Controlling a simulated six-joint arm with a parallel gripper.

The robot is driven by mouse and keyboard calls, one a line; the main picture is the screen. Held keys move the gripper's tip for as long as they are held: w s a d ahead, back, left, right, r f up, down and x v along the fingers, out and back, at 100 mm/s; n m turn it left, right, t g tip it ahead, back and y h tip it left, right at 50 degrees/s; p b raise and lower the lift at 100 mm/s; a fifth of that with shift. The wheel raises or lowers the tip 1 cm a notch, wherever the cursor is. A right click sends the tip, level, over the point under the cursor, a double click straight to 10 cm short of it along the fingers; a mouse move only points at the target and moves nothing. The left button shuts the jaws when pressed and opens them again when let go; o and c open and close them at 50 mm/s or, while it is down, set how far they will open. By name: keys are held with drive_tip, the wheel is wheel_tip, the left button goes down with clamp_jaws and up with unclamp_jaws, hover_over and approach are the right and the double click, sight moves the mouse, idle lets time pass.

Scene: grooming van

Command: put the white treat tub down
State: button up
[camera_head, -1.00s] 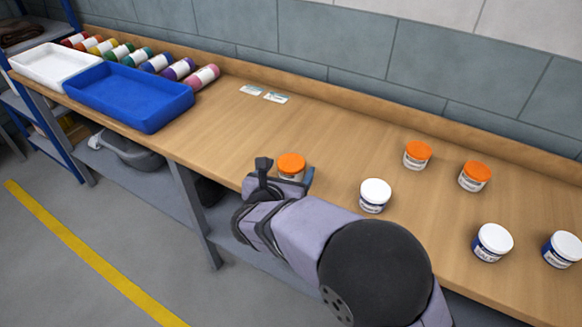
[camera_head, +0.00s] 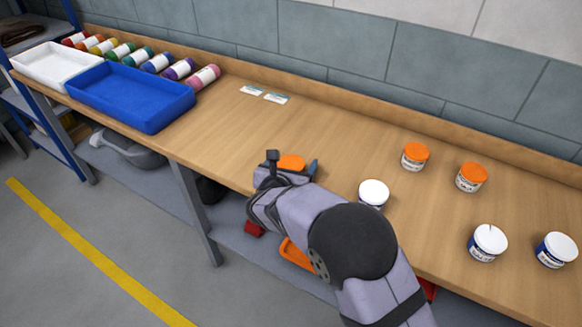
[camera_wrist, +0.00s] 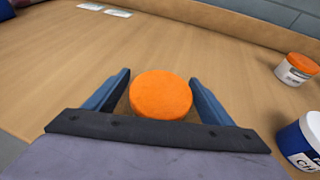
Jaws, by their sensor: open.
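An orange-lidded tub (camera_head: 291,162) stands upright on the workbench near its front edge. Its body is mostly hidden now; the earlier head view shows some white below the lid. My gripper (camera_head: 293,167) is open around this tub. In the wrist view the orange lid (camera_wrist: 161,95) lies between the two blue fingers of my gripper (camera_wrist: 160,76), with a small gap on each side. A white-lidded tub with a blue body (camera_head: 373,194) stands to the right, and it also shows at the right edge of the wrist view (camera_wrist: 300,142).
Two more orange-lidded tubs (camera_head: 415,157) (camera_head: 472,177) and two white-lidded tubs (camera_head: 487,243) (camera_head: 556,250) stand farther right. A blue tray (camera_head: 130,97), a white tray (camera_head: 55,68) and several coloured bottles are at the left. Two cards (camera_head: 264,95) lie near the back. The bench between is clear.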

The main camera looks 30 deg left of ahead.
sight(294, 157)
drive_tip(key=shift+w+a+f, duration=0.1)
drive_tip(key=shift+w+f, duration=0.1)
drive_tip(key=shift+w, duration=0.15)
drive_tip(key=c, duration=1.2)
drive_tip(key=shift+r, duration=0.1)
drive_tip(key=shift+c, duration=0.2)
wheel_tip(294, 157, up, 10)
drive_tip(key=shift+f, duration=0.1)
